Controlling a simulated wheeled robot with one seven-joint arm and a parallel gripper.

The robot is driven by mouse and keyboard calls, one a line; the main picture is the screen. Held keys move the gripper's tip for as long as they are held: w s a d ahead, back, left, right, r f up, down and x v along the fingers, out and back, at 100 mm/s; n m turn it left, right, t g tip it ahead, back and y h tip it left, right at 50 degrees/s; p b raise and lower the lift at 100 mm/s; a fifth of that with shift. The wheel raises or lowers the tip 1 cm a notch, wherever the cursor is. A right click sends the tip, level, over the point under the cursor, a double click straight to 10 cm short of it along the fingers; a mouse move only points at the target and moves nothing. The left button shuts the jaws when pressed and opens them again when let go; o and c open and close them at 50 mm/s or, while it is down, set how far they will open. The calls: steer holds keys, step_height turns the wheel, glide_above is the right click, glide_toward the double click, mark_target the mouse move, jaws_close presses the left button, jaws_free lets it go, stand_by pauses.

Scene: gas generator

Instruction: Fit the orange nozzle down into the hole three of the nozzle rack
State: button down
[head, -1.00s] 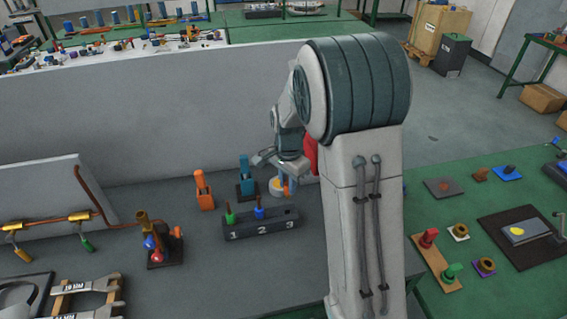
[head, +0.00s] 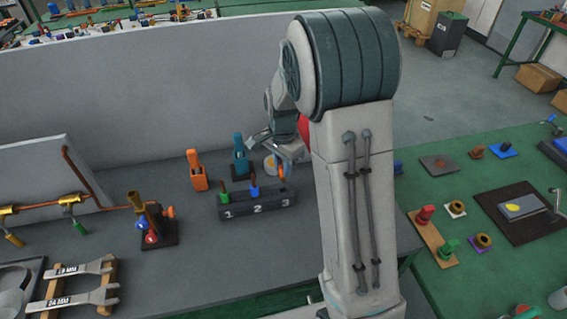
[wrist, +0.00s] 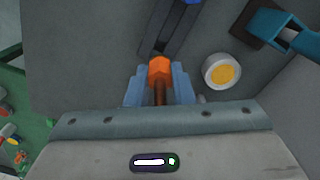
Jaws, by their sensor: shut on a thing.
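My gripper (wrist: 160,88) is shut on the orange nozzle (wrist: 160,70), with a copper-brown stem between its blue-grey fingers. In the head view the orange nozzle (head: 282,172) is at the far right end of the dark nozzle rack (head: 256,206), by the number 3. I cannot tell whether its lower end touches the rack. A green nozzle (head: 225,196) stands at number 1 and a blue nozzle (head: 254,191) at number 2. In the wrist view the rack (wrist: 165,42) lies just beyond the orange nozzle. Hole three itself is not clearly visible.
A round container with a yellow-orange top (wrist: 222,72) stands close to the right of my gripper. An orange tool (head: 197,171) and a teal tool (head: 240,155) stand behind the rack. A low wall (head: 150,110) runs along the back. The bench in front of the rack is clear.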

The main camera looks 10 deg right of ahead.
mark_target(283, 180)
steer(key=shift+f+b, duration=0.8)
steer(key=shift+f, duration=0.65)
steer(key=shift+f+b, duration=1.2)
steer(key=shift+f, duration=0.35)
stand_by(0.3)
steer(key=c, duration=1.2)
jaws_free()
steer(key=shift+o, duration=0.2)
step_height(283, 180, up, 14)
steer(key=shift+f+b, duration=0.1)
steer(key=shift+b, duration=0.45)
steer(key=s+n+t, duration=0.3)
steer(key=s+n, duration=0.9)
steer(key=s, duration=1)
steer(key=shift+d, duration=0.2)
